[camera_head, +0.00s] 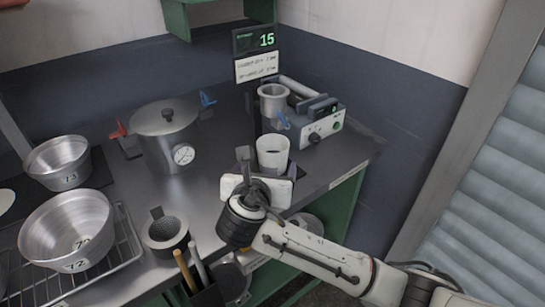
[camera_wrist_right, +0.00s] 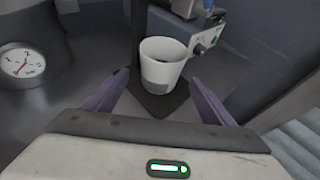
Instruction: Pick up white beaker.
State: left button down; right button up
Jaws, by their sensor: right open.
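The left gripper is not in view.
A lidded pot with a gauge (camera_head: 167,136) stands left of the beaker. Behind it are the grey device (camera_head: 312,128) with a metal cup (camera_head: 272,101) and a display sign (camera_head: 255,41). Metal bowls (camera_head: 66,232) sit at left. The counter's right edge is near.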

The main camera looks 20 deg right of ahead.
aim_at(271, 162)
jog(key=x, duration=0.5)
jog(key=shift+w+d, duration=0.1)
jog(key=shift+w, duration=0.1)
jog(key=shift+r, duration=0.1)
jog(key=c, duration=1.3)
jog(key=shift+o, duration=0.2)
